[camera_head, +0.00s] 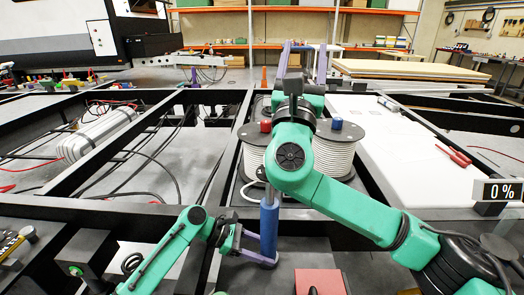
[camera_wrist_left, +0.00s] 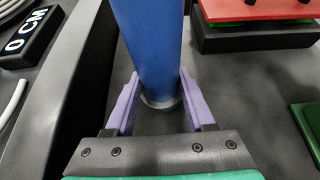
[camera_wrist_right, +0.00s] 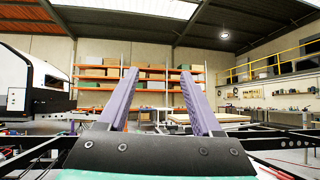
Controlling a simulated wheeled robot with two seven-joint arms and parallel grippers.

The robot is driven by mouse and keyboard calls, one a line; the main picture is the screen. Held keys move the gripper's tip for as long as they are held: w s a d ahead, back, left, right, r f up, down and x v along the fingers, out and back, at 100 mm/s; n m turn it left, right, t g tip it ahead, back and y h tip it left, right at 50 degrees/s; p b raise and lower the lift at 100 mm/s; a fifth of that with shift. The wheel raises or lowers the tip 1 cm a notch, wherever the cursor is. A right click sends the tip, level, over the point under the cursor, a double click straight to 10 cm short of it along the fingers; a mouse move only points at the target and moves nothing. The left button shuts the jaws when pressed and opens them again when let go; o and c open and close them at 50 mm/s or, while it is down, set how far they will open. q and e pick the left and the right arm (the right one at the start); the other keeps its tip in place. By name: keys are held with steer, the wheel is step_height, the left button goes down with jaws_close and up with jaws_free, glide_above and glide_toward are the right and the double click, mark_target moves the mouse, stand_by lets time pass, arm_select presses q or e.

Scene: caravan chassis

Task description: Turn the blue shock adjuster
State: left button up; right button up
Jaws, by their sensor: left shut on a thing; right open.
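The blue shock adjuster (camera_head: 269,228) stands upright as a blue cylinder at the lower middle of the head view, with a thinner metal rod above it. It also fills the upper middle of the left wrist view (camera_wrist_left: 150,45). My left gripper (camera_head: 252,247) has its purple fingers on either side of the blue cylinder near its lower end and is shut on it. In the left wrist view the fingers (camera_wrist_left: 158,100) flank the cylinder's base. My right gripper (camera_head: 301,62) is raised, pointing away from the shock, open and empty; its spread fingers show in the right wrist view (camera_wrist_right: 160,98).
White cable spools (camera_head: 335,155) stand behind the shock, partly hidden by my right arm. A red block (camera_head: 318,282) lies at the front. Black chassis beams (camera_head: 100,208) surround the area. Orange shelves (camera_wrist_right: 150,84) stand far behind.

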steer(key=s+f+n+g+y, duration=0.6)
steer(key=f+y, duration=0.3)
steer(key=s+f+n+g+y, duration=0.6)
steer(key=f+y, duration=0.3)
steer(key=f, duration=0.1)
steer(key=x, duration=1.1)
steer(key=shift+a, duration=0.15)
steer(key=shift+r, duration=0.1)
jaws_close()
